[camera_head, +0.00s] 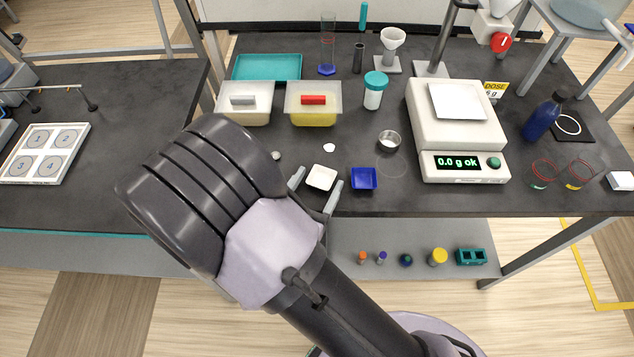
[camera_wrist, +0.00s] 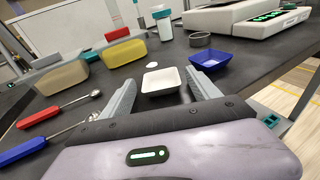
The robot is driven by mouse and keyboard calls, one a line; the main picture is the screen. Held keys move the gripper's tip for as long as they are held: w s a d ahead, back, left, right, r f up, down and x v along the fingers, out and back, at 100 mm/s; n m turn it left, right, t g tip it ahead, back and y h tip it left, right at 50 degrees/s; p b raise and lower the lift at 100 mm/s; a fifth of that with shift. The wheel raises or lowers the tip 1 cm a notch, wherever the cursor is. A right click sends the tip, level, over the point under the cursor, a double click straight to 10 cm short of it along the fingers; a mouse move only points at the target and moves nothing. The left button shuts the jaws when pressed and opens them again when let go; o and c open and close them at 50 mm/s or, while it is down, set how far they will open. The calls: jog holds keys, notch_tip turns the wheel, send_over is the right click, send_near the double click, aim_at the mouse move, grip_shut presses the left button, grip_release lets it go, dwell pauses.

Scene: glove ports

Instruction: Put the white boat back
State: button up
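The white boat (camera_head: 321,177) is a small square dish with a pale inside, lying on the dark bench near its front edge. It also shows in the wrist view (camera_wrist: 160,81). My gripper (camera_head: 318,182) reaches in from the front with its two grey fingers apart, one at each side of the boat. In the wrist view my gripper (camera_wrist: 160,85) shows a narrow gap on the left, so I see no firm grip. A blue boat (camera_head: 364,179) lies just right of the right finger.
A balance (camera_head: 458,130) reading 0.0 g ok stands to the right, its pan (camera_head: 459,101) empty. Behind are two lidded tubs, (camera_head: 245,112) and (camera_head: 313,112), a teal tray (camera_head: 267,67), a teal-capped jar (camera_head: 374,92) and a metal cup (camera_head: 389,140).

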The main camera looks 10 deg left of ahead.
jog(key=shift+r, duration=0.2)
jog(key=p+v, duration=0.3)
jog(key=v, duration=0.9)
jog(key=d+r+m+g+h, duration=0.2)
jog(key=d+r+m+g, duration=0.3)
jog(key=d+m+g, duration=0.5)
jog(key=d+r+m+g+h, duration=0.3)
jog(key=d+r+m+g, duration=0.15)
jog(key=d+m, duration=0.85)
notch_tip(320, 180, up, 11)
jog(key=m+t+y, duration=0.4)
jog(key=m+y, duration=0.5)
jog(key=m, duration=0.6)
jog(key=shift+s+a+m+y, duration=0.3)
jog(key=shift+a, duration=0.1)
